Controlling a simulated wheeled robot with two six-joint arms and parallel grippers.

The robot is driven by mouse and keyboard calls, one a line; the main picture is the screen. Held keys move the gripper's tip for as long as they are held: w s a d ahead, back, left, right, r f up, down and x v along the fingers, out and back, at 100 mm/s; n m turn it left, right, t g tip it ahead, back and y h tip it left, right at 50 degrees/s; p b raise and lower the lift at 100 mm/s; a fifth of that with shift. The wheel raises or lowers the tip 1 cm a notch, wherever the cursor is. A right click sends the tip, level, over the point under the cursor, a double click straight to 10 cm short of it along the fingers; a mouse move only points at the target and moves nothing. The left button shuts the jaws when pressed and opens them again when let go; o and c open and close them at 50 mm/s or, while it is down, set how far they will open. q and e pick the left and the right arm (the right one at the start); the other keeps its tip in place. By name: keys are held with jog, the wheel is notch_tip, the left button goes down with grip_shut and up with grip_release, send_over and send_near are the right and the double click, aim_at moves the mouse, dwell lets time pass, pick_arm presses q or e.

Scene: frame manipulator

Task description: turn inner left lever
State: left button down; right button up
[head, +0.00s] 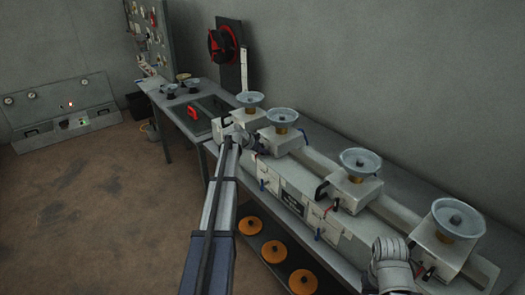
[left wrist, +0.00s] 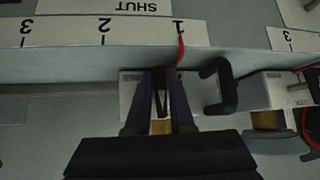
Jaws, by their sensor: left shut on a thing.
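My left gripper (head: 243,140) reaches the left part of the long grey bench unit in the head view. In the left wrist view its two dark fingers (left wrist: 161,100) are shut around a narrow dark piece, which I take to be the lever. A thin red pointer (left wrist: 181,47) rises just beyond the fingertips, beside the "1" on a white scale plate (left wrist: 75,32) marked 1, 2, 3. The picture is upside down, with "SHUT" above the scale. In the head view my arm hides the lever.
A black loop handle (left wrist: 221,86) stands right of the fingers in the wrist view. Grey dish-topped valves (head: 360,162) line the unit in the head view. Orange discs (head: 275,252) sit on the shelf below. The brown floor (head: 100,200) at left is clear.

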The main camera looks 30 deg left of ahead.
dwell(0.4)
pick_arm(q)
jog(key=c, duration=1.1)
grip_release()
jog(key=p+v, duration=0.5)
jog(key=v, duration=0.3)
jog(key=shift+f, duration=0.1)
